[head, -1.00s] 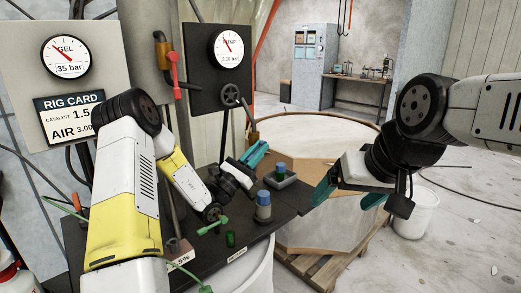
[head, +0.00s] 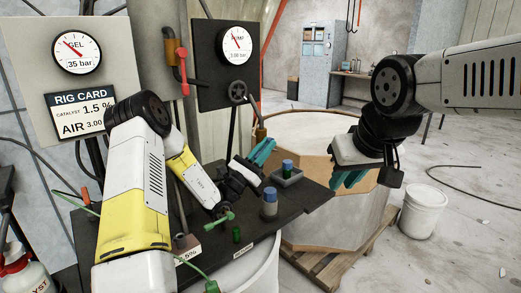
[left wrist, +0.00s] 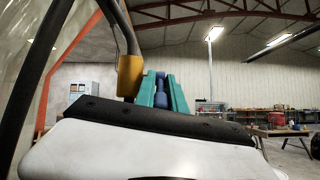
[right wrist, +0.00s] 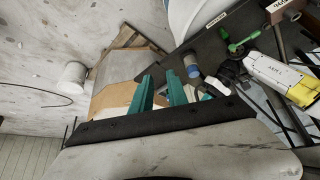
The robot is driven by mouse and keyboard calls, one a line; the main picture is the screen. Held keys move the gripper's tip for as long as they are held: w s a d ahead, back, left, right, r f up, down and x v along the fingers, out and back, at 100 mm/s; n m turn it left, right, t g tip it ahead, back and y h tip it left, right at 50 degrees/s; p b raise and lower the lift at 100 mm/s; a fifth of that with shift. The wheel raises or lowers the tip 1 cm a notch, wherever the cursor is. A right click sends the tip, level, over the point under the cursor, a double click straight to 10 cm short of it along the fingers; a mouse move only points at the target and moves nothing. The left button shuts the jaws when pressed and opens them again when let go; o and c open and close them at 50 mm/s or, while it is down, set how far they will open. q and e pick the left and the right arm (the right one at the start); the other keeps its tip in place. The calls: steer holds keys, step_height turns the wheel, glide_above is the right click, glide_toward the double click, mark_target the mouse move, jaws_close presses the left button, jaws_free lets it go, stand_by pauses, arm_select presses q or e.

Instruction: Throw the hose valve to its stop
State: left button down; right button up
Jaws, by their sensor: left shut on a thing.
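My left gripper (head: 262,152) is beside an ochre fitting (head: 261,134) on a dark pipe, over the back of the black bench. In the left wrist view its teal fingers (left wrist: 161,92) are shut around a blue piece (left wrist: 160,92), just right of the ochre fitting (left wrist: 130,76). The fingers hide most of this piece, and I cannot tell whether it is joined to the fitting. My right gripper (head: 350,178) hangs in front of the tan octagonal mould. In the right wrist view its fingers (right wrist: 160,92) stand apart with nothing between them.
The black bench (head: 300,198) holds a blue-capped jar (head: 270,203) and a tray with another (head: 287,170). The mould (head: 320,135) and a white bucket (head: 424,210) are right. Free floor lies at far right.

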steer(key=w+a+r+n, duration=0.1)
steer(key=w+a, duration=0.1)
steer(key=w, duration=0.1)
steer(key=w+a+n, duration=0.1)
steer(key=w+a, duration=0.2)
steer(key=w+a+r+n+t+h, duration=0.1)
steer(key=w+a+n, duration=0.1)
steer(key=w, duration=0.1)
steer(key=shift+a+r, duration=0.15)
steer(key=shift+r, duration=0.15)
jaws_close()
steer(key=w+a+r+n+t, duration=0.1)
steer(key=w+a+n, duration=0.15)
steer(key=a, duration=0.45)
steer(key=w+a+r+n+t, duration=0.15)
steer(key=w+a, duration=0.25)
steer(key=a, duration=0.4)
steer(key=s+d+f+x, duration=0.1)
steer(key=d+x, duration=0.1)
steer(key=x, duration=1.1)
steer(key=shift+f+n, duration=0.15)
steer(key=shift+n, duration=0.25)
steer(key=shift+d, duration=0.1)
